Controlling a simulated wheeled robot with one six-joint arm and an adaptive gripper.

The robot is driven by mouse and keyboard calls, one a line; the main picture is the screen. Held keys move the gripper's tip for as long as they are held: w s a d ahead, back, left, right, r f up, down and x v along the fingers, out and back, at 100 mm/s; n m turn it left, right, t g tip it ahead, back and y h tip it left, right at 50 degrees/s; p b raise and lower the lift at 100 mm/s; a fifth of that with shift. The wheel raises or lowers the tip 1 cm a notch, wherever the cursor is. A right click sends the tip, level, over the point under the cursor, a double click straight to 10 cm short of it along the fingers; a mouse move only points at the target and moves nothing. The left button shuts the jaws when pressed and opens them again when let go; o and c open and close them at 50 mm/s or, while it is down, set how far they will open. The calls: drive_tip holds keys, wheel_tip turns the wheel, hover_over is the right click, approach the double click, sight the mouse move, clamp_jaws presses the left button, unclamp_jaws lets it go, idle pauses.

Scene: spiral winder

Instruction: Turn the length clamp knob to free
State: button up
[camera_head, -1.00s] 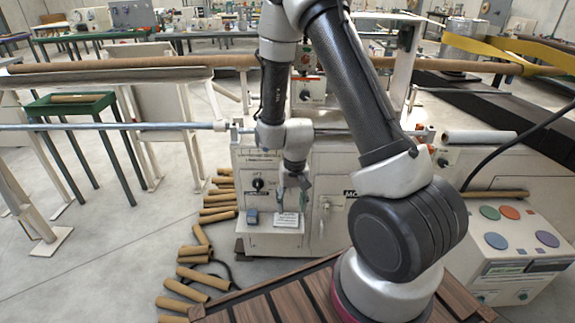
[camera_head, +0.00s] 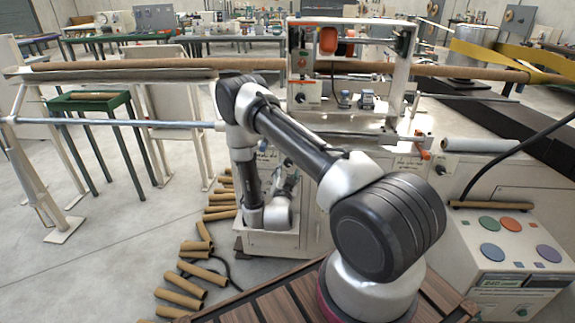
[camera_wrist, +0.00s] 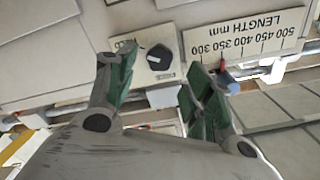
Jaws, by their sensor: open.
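The length clamp knob (camera_wrist: 159,57) is a dark, many-sided knob on a pale plate in the wrist view, with a small light mark on its left side. Lettering beside it is too small to read surely. My gripper (camera_wrist: 163,78) is open, one green-padded finger left of the knob and one to its lower right in the picture. Nothing is between the fingers, and I cannot tell any contact with the knob. The length scale (camera_wrist: 250,45), seen upside down, lies right of the knob. In the head view my arm covers the knob, and my gripper (camera_head: 289,180) is partly hidden.
A red-tipped pointer (camera_wrist: 222,60) sits by the scale, near the right finger. In the head view the winder's upper frame (camera_head: 349,62) stands behind my arm. Several cardboard tubes (camera_head: 183,286) lie on the floor at left. A white roll (camera_head: 480,145) is at right.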

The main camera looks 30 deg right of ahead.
drive_tip(key=x, duration=0.6)
drive_tip(key=shift+w+d, duration=0.25)
drive_tip(key=shift+w, duration=0.05)
drive_tip(key=shift+c, duration=0.2)
drive_tip(key=c, duration=1)
